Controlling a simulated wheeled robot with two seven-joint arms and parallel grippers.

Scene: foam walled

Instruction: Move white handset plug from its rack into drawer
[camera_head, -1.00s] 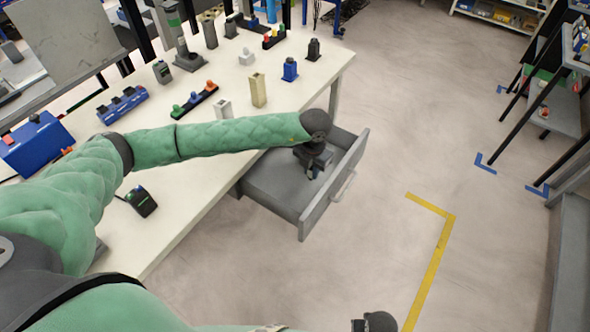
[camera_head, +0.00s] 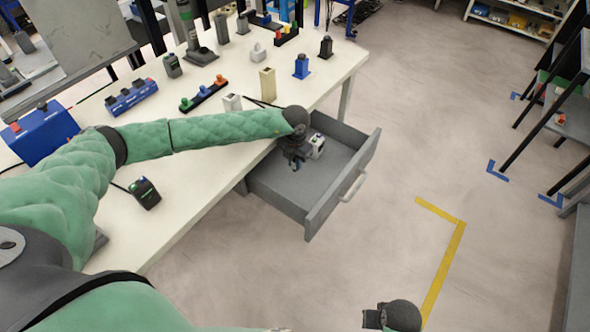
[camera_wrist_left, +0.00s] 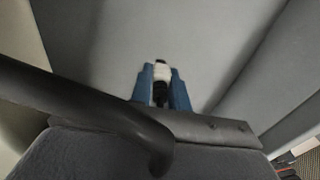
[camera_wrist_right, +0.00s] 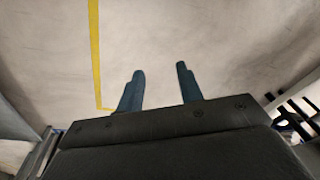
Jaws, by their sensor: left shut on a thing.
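My left gripper (camera_head: 293,163) is over the open grey drawer (camera_head: 282,191), near its table side. In the left wrist view, its blue fingers (camera_wrist_left: 161,84) are shut on the white handset plug (camera_wrist_left: 162,71). The plug's white end and a dark part show between them, with the grey drawer floor beyond. In the head view the plug is too small and hidden to make out. My right gripper (camera_wrist_right: 162,88) is open and empty, over bare floor. I cannot tell which rack is the plug's own.
A small white-grey block (camera_head: 317,146) shows beside my left gripper, within the drawer. The drawer's handle (camera_head: 352,188) faces right. The table (camera_head: 190,190) holds a blue rack (camera_head: 131,97), a black rack (camera_head: 203,95) and several upright blocks. Floor right of the drawer is clear.

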